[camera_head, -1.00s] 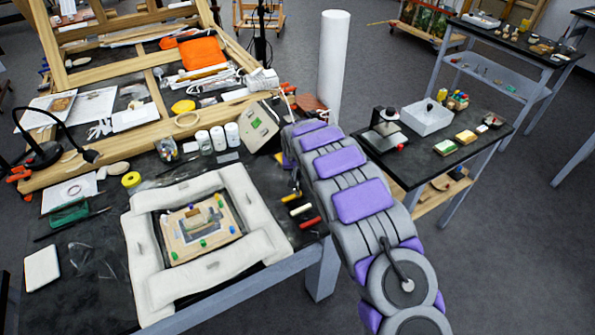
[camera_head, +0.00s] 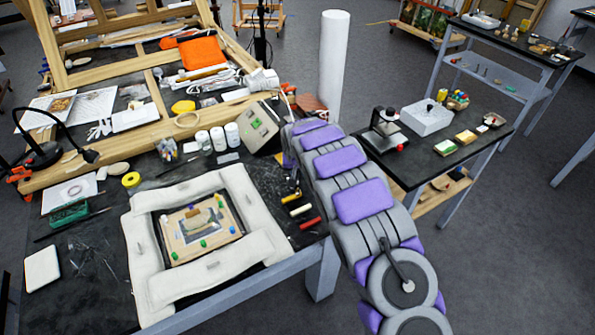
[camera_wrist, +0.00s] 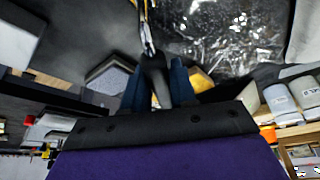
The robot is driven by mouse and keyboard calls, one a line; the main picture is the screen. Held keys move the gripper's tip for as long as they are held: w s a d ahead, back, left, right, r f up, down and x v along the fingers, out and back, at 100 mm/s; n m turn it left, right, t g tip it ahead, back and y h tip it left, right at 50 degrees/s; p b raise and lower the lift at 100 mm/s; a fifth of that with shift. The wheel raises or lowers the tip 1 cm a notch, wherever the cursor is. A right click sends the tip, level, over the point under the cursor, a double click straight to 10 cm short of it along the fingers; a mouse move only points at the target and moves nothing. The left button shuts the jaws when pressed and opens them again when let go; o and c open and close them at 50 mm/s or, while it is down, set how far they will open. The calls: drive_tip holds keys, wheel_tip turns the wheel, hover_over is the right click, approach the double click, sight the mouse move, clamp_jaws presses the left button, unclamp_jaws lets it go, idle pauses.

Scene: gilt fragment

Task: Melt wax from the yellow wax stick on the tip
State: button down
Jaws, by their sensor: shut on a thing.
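The yellow wax stick (camera_head: 291,197) lies on the black table top right of the padded frame, above a white and a red stick. My gripper (camera_wrist: 157,75) shows in the wrist view with its two blue fingers closed around a dark tool (camera_wrist: 148,42) with a slim metal tip. The tip points to the top edge of that view, where small yellow bits show beside it. I cannot tell whether it touches the wax stick. In the head view my arm hides the gripper and most of the tool. No melted wax is clear to see.
White cushions (camera_head: 147,262) surround a small framed gilt piece (camera_head: 196,232). A grey control box (camera_head: 258,126) and white jars (camera_head: 218,138) stand behind the wax sticks. A side table (camera_head: 432,160) stands to the right. Crinkled clear film (camera_wrist: 215,35) lies near the tool tip.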

drive_tip(key=shift+r+p, duration=0.7)
drive_tip(key=shift+r, duration=1.6)
